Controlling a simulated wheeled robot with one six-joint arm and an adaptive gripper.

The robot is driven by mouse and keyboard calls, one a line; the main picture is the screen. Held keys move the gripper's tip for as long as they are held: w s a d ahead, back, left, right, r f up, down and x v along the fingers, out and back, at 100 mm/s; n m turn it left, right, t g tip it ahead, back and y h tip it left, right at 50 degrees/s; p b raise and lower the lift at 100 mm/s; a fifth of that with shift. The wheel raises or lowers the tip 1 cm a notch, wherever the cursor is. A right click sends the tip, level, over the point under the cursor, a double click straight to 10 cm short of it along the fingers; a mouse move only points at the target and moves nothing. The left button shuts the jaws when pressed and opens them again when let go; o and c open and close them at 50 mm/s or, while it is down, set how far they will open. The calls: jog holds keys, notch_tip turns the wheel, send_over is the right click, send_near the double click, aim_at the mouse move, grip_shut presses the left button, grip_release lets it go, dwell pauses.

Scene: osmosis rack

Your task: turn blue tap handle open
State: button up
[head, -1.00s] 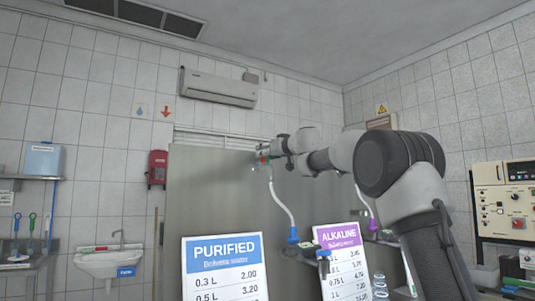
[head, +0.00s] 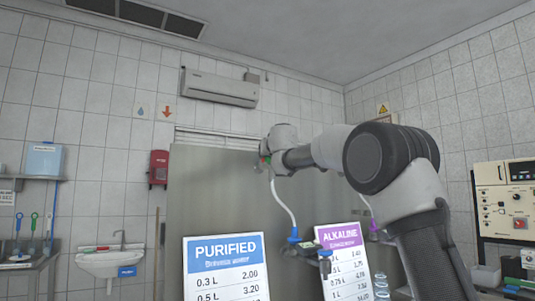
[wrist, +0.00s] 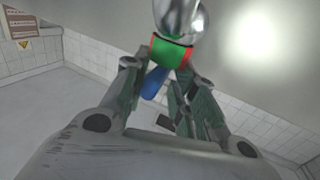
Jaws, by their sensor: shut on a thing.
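The blue tap handle (wrist: 153,84) shows in the wrist view below a band of green and red on a shiny metal tap body (wrist: 178,18). My gripper (wrist: 158,78) has its fingers on either side of the handle and is shut on it. In the head view the tap (head: 266,159) is only a small spot of green and red at the end of my arm, above a white hose (head: 284,203). My wrist hides most of the gripper and the blue handle there.
A grey metal panel (head: 215,195) stands behind the tap. A PURIFIED price sign (head: 225,270) and an ALKALINE price sign (head: 345,265) stand in front, below my arm. A sink (head: 110,262) is at left and a control box (head: 508,200) at right.

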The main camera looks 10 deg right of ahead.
jog(key=shift+o, duration=0.4)
jog(key=shift+d+m+h, duration=0.1)
jog(key=shift+m+h, duration=0.5)
jog(key=shift+h, duration=0.3)
jog(key=o, duration=0.9)
jog(key=shift+s, duration=0.1)
jog(key=s, duration=0.4)
jog(key=s+a, duration=0.1)
jog(key=s, duration=0.7)
jog(key=shift+a, duration=0.15)
